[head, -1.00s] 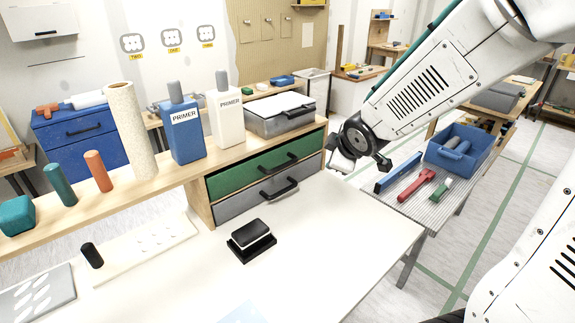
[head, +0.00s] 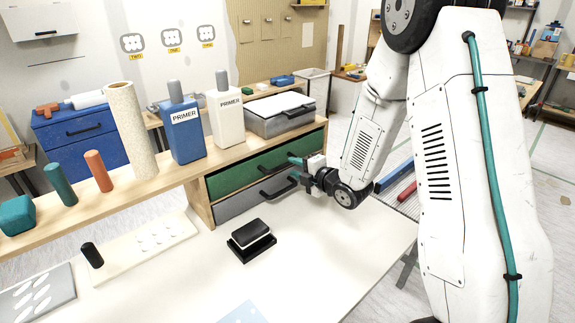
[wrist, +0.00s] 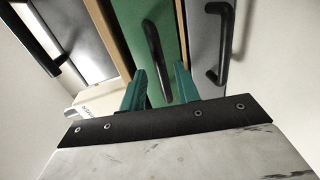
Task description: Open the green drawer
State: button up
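The green drawer (head: 232,178) is the upper one in the wooden unit at the table's back, and looks shut. Its black bar handle (head: 268,166) is partly hidden by my gripper in the head view. My gripper (head: 296,162) is at the right part of the drawer front. In the wrist view the green drawer front (wrist: 173,35) fills the upper middle, with its handle (wrist: 153,45) running up the picture. The two teal fingers of my gripper (wrist: 160,85) are apart, with the handle's near end showing between them. I cannot tell whether they touch it.
A grey drawer (head: 232,206) with a black handle (wrist: 222,45) sits just below. A grey case (head: 275,122) and primer bottles (head: 184,135) stand on the shelf above. A black block (head: 250,240) lies on the white tabletop, which is clear at the front right.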

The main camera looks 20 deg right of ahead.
aim_at(289, 165)
jog(key=shift+x, duration=2.35)
